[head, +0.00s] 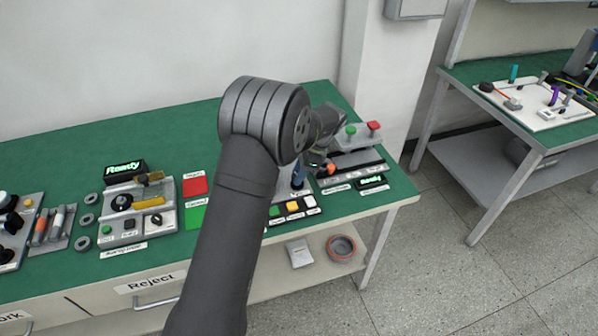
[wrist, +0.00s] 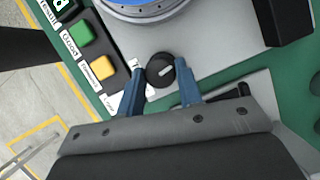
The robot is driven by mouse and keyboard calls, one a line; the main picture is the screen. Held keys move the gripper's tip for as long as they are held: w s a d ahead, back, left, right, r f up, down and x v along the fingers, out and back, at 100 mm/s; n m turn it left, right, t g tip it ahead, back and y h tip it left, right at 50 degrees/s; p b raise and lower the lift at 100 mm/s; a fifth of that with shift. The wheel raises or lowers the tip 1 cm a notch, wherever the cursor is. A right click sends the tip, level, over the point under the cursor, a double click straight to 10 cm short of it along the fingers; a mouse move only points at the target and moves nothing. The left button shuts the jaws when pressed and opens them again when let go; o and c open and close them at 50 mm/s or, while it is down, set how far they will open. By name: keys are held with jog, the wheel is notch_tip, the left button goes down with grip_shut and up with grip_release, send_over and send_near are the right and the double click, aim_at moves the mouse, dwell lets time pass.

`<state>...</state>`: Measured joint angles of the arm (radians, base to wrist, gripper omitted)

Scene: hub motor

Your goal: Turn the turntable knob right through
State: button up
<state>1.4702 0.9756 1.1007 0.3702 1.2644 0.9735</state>
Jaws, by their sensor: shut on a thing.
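The turntable knob (wrist: 160,69) is a small black round knob with a white pointer line, on a grey panel in the wrist view. The pointer slants up to the right in that picture. My gripper (wrist: 160,76) has its two blue fingers on either side of the knob and is shut on it. Part of the round turntable (wrist: 146,10), with a blue top and a grey rim, shows at the top edge. In the head view my gripper (head: 298,178) is low over the right-hand station, and my arm hides the knob.
A green button (wrist: 83,32) and a yellow button (wrist: 101,67) sit left of the knob. In the head view, red and green buttons (head: 363,130) stand behind my gripper. Another station (head: 137,207) with a "Ready" display is to the left. The table's front edge is close.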

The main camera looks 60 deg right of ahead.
jog(key=shift+a+m+t+h, duration=0.1)
jog(key=shift+m+t+h, duration=0.4)
jog(key=shift+m, duration=1.5)
jog(key=shift+h, duration=0.3)
jog(key=o, duration=0.9)
jog(key=shift+o, duration=0.2)
jog(key=shift+s+r, duration=0.1)
jog(key=v, duration=1.7)
jog(key=shift+w+r, duration=0.2)
jog(key=shift+w, duration=0.05)
